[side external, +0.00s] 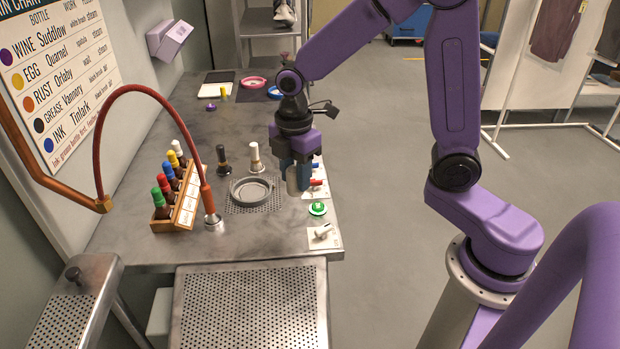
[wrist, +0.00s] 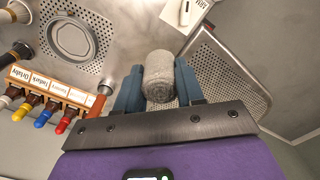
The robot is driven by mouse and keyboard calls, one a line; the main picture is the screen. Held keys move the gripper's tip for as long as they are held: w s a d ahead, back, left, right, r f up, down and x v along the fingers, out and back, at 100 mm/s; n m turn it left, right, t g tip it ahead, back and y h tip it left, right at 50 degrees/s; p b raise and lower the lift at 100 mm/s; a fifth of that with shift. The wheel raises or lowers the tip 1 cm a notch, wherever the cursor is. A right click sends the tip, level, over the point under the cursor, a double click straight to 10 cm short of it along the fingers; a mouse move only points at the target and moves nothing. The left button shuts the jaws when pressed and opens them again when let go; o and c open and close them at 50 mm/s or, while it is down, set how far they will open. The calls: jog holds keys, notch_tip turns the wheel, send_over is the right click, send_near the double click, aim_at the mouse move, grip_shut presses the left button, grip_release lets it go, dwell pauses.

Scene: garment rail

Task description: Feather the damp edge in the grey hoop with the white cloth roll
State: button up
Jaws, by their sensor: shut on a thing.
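The grey hoop (side external: 251,190) lies on a perforated patch of the metal table; it also shows at upper left in the wrist view (wrist: 98,45). The fabric inside looks plain grey, and I cannot make out a damp edge. My gripper (wrist: 159,85) has blue fingers, shut on the white cloth roll (wrist: 160,72), which looks pale grey. In the side view my gripper (side external: 297,172) is just right of the hoop, with the roll (side external: 292,184) pointing down. The roll is apart from the hoop. Whether it touches the table is unclear.
A wooden rack (side external: 182,207) of bottles with coloured caps stands left of the hoop. A red hose (side external: 185,128) arches to a nozzle beside it. Switches and a green knob (side external: 317,208) line the right edge. A perforated tray (side external: 250,307) lies in front.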

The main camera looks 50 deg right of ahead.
jog(key=w+d+f, duration=0.2)
jog(key=w+f, duration=0.1)
jog(key=w, duration=0.7)
jog(key=w+d+f, duration=0.2)
jog(key=w+d, duration=0.1)
jog(key=w, duration=0.7)
jog(key=shift+w+a+f, duration=0.1)
jog(key=shift+f, duration=1.5)
jog(key=shift+a+f, duration=0.1)
jog(key=shift+f, duration=1.5)
jog(key=shift+f, duration=0.7)
jog(key=shift+w+a, duration=0.25)
jog(key=shift+a, duration=0.2)
jog(key=shift+a, duration=0.15)
